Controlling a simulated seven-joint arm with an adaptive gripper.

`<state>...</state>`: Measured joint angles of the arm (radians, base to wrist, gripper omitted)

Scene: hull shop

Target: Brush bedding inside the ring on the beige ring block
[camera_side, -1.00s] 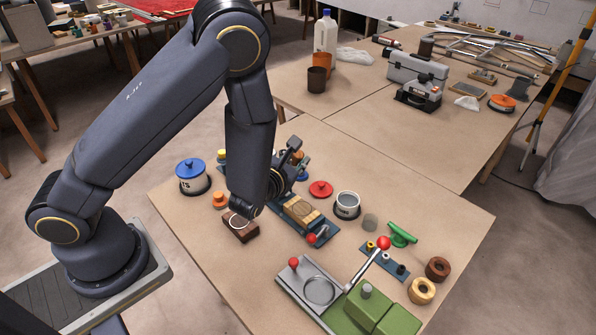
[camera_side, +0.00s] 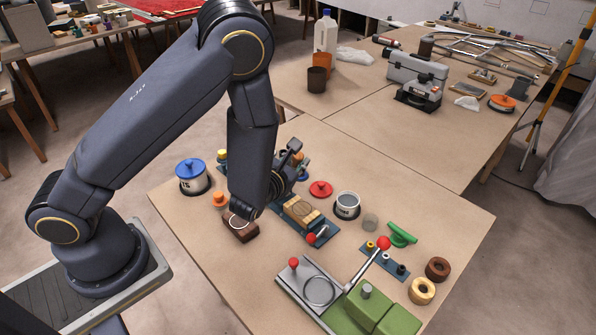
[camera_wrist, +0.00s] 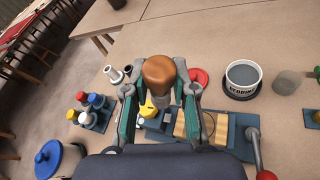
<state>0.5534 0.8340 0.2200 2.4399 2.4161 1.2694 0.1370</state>
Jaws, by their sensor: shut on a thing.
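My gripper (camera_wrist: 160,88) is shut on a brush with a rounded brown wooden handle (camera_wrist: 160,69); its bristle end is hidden. In the side view my forearm mostly hides the gripper. The beige ring block (camera_side: 301,212) sits in a blue fixture (camera_side: 321,232) with a red-knobbed lever, to the right of my gripper. In the wrist view the block (camera_wrist: 206,127) is partly covered by the gripper and wrist, and I cannot tell whether its ring holds bedding. The open bedding tin (camera_side: 347,205) has grey contents and shows its label in the wrist view (camera_wrist: 242,79).
A red lid (camera_side: 320,189) lies beside the tin. A blue-lidded tin (camera_side: 191,175) and a dark brown block (camera_side: 240,229) are at left. A grey press plate (camera_side: 297,272), green blocks (camera_side: 372,312) and a red-knobbed lever stand at the front. The table's right corner is clear.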

